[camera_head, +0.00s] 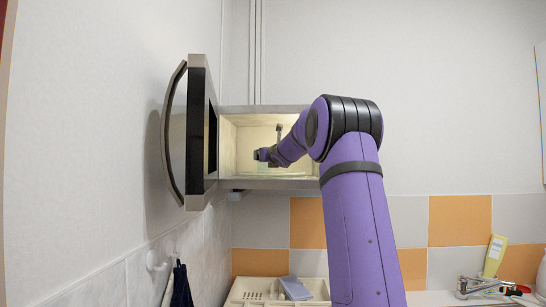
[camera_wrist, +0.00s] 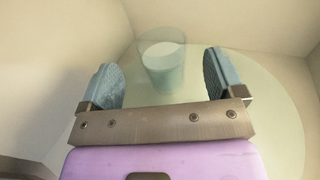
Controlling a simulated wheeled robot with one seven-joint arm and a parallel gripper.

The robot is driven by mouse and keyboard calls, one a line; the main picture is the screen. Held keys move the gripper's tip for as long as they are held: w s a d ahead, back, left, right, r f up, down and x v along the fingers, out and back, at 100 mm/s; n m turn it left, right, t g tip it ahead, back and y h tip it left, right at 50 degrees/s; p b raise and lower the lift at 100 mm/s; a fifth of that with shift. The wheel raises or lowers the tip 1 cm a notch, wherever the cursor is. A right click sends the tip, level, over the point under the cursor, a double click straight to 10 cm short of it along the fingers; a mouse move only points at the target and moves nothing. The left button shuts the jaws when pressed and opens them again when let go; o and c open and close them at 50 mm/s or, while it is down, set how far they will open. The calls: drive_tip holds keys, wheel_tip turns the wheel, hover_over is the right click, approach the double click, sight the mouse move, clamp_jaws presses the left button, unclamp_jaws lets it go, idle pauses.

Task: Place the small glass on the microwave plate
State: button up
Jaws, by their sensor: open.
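In the wrist view, the small glass (camera_wrist: 163,66) is a clear, bluish tumbler. It appears to stand upright on the round, pale microwave plate (camera_wrist: 275,130). My gripper (camera_wrist: 165,80) is open, its two blue-grey pads apart on the left and right of the glass, with no pad seen touching it. In the head view, my purple arm reaches into the open microwave (camera_head: 262,112), and my gripper (camera_head: 262,155) is small and partly hidden inside. The glass is too small to make out clearly there.
The microwave door (camera_head: 198,130) stands open on the left. The cavity walls are close around my arm. Below are a dish rack (camera_head: 245,290) with a blue item (camera_head: 294,288), a tap (camera_head: 480,286) and a yellow bottle (camera_head: 494,256).

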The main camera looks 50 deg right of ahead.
drive_tip(key=v, duration=0.6)
drive_tip(key=shift+s+a, duration=0.15)
drive_tip(key=shift+s, duration=0.2)
